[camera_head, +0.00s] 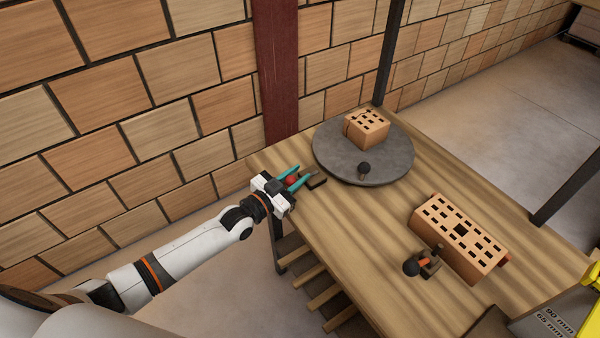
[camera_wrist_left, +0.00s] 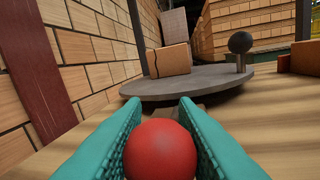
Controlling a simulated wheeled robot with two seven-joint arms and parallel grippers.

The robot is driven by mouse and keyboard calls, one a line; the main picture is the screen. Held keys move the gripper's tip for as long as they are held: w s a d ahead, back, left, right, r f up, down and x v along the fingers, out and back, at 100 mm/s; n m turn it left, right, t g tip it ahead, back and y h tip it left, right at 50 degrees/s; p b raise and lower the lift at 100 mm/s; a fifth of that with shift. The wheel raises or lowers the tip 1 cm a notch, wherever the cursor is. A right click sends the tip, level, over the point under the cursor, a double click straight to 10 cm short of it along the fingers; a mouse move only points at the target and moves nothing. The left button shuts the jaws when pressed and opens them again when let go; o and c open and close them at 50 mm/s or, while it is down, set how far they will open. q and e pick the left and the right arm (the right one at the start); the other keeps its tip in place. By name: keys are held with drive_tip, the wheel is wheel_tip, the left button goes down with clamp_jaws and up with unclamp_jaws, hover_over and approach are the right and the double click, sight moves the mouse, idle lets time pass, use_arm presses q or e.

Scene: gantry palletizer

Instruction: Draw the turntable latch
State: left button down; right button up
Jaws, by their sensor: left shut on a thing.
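The latch shows as a red ball knob (camera_head: 291,181) on a small dark base (camera_head: 316,181) at the left edge of the grey round turntable (camera_head: 332,166). My left gripper (camera_head: 297,177) has teal fingers and is shut on the red knob. In the left wrist view the red knob (camera_wrist_left: 160,151) fills the space between the fingers, and the turntable (camera_wrist_left: 190,82) lies just beyond. The fingers hide most of the latch. A black ball handle (camera_head: 364,169) stands on the turntable's near part. My right gripper is not in view.
A perforated brick (camera_head: 366,128) with a dark crack or line sits on the turntable. A larger perforated brick (camera_head: 459,236) lies on the wooden table (camera_head: 350,230), beside a small fixture with a dark ball knob (camera_head: 411,268). A dark post (camera_head: 391,50) stands behind the turntable.

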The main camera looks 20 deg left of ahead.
use_arm(q)
drive_tip(key=c, duration=1.1)
unclamp_jaws()
drive_tip(key=shift+s+a, duration=0.15)
drive_tip(key=shift+c, duration=0.2)
drive_tip(key=v, duration=1.2)
drive_tip(key=shift+f, duration=0.1)
